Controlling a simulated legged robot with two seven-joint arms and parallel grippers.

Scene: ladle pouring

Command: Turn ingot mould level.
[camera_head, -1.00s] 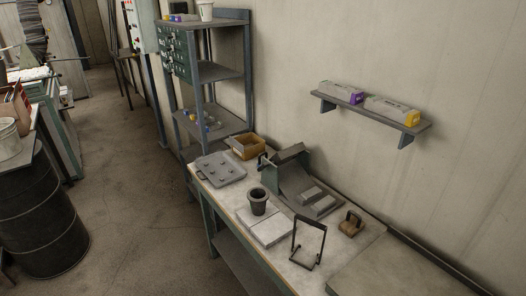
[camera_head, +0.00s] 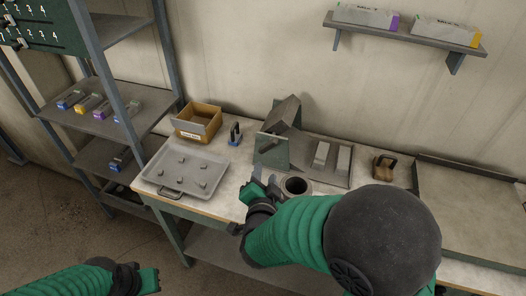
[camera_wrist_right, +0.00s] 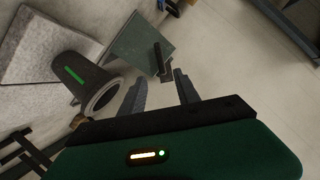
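The ingot mould looks like the dark grey block (camera_head: 285,113) at the top of a green-sided stand (camera_head: 271,151). It sits tilted, not level. A dark handle sticks out from the stand's green side; it also shows in the wrist view (camera_wrist_right: 161,58). My right gripper (camera_head: 258,187) is in front of the stand. In the wrist view its two fingers (camera_wrist_right: 160,88) are apart and empty, with the handle just beyond the tips and no clear contact. My left gripper (camera_head: 150,279) is low at the left, away from the bench; its finger gap is unclear.
A dark cup (camera_head: 296,185) stands close to my right gripper, partly hidden by my arm. A grey tray (camera_head: 186,170), a cardboard box (camera_head: 197,122) and a wooden-handled tool (camera_head: 384,166) are on the bench.

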